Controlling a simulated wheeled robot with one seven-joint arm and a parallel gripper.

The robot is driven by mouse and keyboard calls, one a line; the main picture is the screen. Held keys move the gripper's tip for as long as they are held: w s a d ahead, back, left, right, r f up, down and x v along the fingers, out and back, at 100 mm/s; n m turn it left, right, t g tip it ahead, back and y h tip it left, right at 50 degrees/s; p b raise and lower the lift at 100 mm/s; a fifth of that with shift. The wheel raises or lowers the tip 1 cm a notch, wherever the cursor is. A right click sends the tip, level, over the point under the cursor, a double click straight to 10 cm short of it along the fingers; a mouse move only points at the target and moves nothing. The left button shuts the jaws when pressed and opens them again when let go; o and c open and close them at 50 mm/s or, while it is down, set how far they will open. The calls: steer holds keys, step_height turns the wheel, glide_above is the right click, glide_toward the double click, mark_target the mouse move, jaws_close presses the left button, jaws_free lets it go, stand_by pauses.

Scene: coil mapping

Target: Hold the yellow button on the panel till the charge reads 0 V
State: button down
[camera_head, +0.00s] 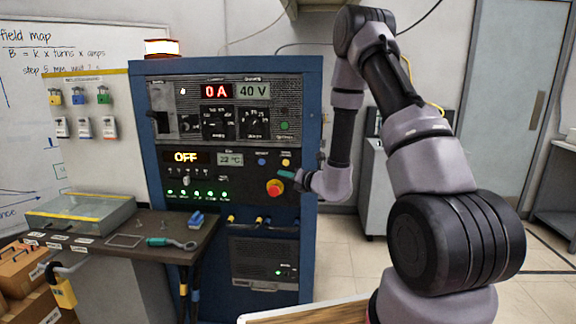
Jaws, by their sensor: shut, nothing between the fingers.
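The panel (221,125) is the dark front of a blue cabinet. The yellow button (286,162) is small and round, at the right of the lower panel section, beside a blue button (262,161). My gripper (282,174) is shut and empty, with teal fingertips just below the yellow button and in front of the panel. I cannot tell whether the tips touch the panel. The yellow button shows uncovered above them.
A red stop knob with a yellow base (275,188) sits just below-left of my fingertips. The current display (216,91) reads 0 A and another display (187,157) reads OFF. A bench (150,222) with tools stands at left.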

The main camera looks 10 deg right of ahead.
mark_target(288, 165)
steer(key=shift+w, duration=0.1)
steer(key=shift+w+d, duration=0.45)
steer(key=shift+w, duration=0.9)
steer(key=shift+w+d, duration=0.45)
steer(key=shift+w, duration=0.95)
steer(key=shift+w+d, duration=0.45)
steer(key=shift+w, duration=0.9)
steer(key=shift+w+d, duration=0.1)
steer(key=shift+w, duration=0.3)
steer(key=shift+w+d, duration=0.15)
steer(key=shift+w, duration=0.2)
stand_by(3.0)
